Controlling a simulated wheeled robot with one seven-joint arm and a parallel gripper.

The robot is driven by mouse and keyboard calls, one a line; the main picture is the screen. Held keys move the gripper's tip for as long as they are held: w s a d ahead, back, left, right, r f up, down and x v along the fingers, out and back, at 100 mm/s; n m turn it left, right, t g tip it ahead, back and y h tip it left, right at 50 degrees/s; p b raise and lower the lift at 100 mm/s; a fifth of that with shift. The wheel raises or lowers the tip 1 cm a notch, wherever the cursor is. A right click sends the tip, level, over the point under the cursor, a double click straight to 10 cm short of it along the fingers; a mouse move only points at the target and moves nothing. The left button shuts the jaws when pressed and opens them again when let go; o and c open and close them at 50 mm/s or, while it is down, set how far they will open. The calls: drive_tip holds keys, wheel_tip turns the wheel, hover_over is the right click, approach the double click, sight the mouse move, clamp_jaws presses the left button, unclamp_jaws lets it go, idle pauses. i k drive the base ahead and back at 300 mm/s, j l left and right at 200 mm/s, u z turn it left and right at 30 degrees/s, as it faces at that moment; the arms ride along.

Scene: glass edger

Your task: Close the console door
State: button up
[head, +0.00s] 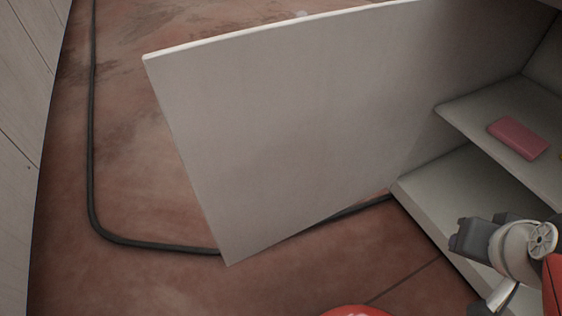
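The console door (280,130) is a large flat grey-white panel in the head view. It stands wide open, swung out to the left from the console, and its free edge is at the left. The console (420,200) is a pale cabinet at the right with its inside and a shelf exposed. My gripper (490,285) is at the lower right, in front of the console opening and apart from the door.
A pink box (518,138) lies on the console's shelf (470,110). A dark cable (92,130) runs along the reddish floor (140,200) and passes behind the door. A pale panelled wall (22,150) stands at the left. The floor in front of the door is clear.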

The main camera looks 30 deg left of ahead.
sight(277, 129)
drive_tip(key=j+u, duration=0.15)
drive_tip(key=u, duration=0.3)
drive_tip(key=k+j+u, duration=0.1)
drive_tip(key=u, duration=0.4)
drive_tip(key=j+u, duration=0.2)
drive_tip(key=u, duration=0.25)
drive_tip(key=j+u, duration=0.15)
drive_tip(key=u, duration=0.3)
drive_tip(key=i+j+u, duration=0.1)
drive_tip(key=u, duration=0.4)
drive_tip(key=i+j+u, duration=0.2)
drive_tip(key=i+j, duration=0.5)
drive_tip(key=i, duration=0.15)
drive_tip(key=i+z, duration=0.2)
drive_tip(key=z, duration=0.3)
drive_tip(key=i+z, duration=0.2)
drive_tip(key=z, duration=0.3)
drive_tip(key=i+j+z, duration=0.15)
drive_tip(key=z, duration=0.35)
drive_tip(key=i+z, duration=0.15)
drive_tip(key=z, duration=0.35)
drive_tip(key=i+j+z, duration=0.15)
drive_tip(key=z, duration=0.35)
drive_tip(key=i+j+z, duration=0.1)
drive_tip(key=z, duration=0.35)
drive_tip(key=j+z, duration=0.35)
drive_tip(key=z, duration=0.15)
drive_tip(key=i+j+z, duration=0.1)
drive_tip(key=j+z, duration=0.15)
drive_tip(key=z, duration=0.25)
